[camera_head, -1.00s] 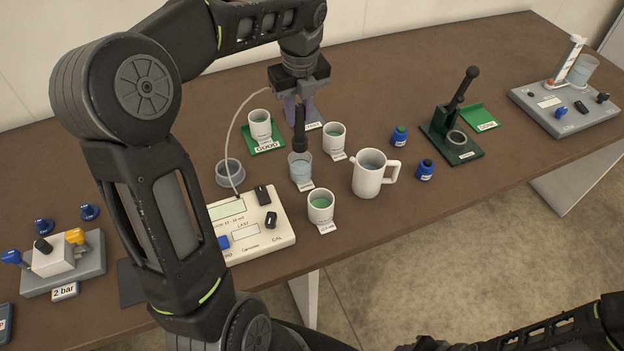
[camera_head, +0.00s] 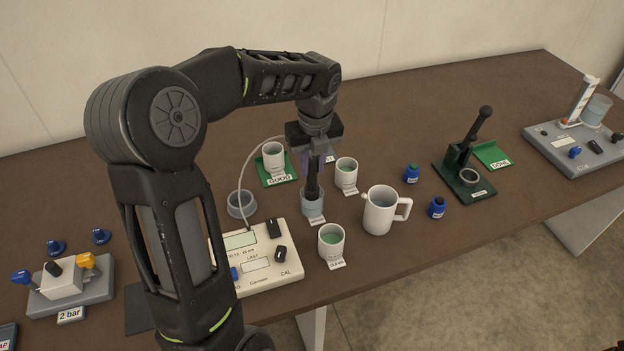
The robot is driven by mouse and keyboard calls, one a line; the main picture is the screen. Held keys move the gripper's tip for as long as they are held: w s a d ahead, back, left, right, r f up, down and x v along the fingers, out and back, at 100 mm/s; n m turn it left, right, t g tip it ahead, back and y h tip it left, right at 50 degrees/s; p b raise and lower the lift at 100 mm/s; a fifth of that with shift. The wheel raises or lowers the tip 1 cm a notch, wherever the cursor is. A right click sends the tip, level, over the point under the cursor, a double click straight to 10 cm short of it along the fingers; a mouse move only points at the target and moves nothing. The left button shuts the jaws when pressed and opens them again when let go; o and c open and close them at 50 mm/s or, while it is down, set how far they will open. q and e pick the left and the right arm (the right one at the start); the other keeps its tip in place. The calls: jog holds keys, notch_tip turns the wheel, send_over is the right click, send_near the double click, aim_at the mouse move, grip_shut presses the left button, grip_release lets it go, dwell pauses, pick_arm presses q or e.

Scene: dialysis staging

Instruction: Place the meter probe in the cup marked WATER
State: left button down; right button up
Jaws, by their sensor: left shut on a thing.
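My left gripper (camera_head: 314,146) is shut on the dark meter probe (camera_head: 313,180), which hangs upright. The probe's lower end overlaps the mouth of a clear cup (camera_head: 312,209) of bluish liquid and appears to be just inside it; the exact depth is hard to tell. The cup's label (camera_head: 317,220) is too small to read. A pale cable runs from the probe to the white meter box (camera_head: 288,287), which has a screen and dark knobs. My right gripper is out of view.
A white mug (camera_head: 380,211) is to the right, a grey holder (camera_head: 241,205) to the left. Table beyond the mug's front is clear.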

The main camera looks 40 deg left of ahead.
aim_at(312, 180)
pick_arm(q)
jog(key=shift+f, duration=2.45)
jog(key=shift+f, duration=0.15)
jog(key=c, duration=1.2)
grip_release()
jog(key=shift+c, duration=0.2)
jog(key=r, duration=0.8)
jog(key=d+r, duration=0.1)
jog(key=r, duration=0.3)
jog(key=shift+s+d+r, duration=0.1)
jog(key=shift+s, duration=0.3)
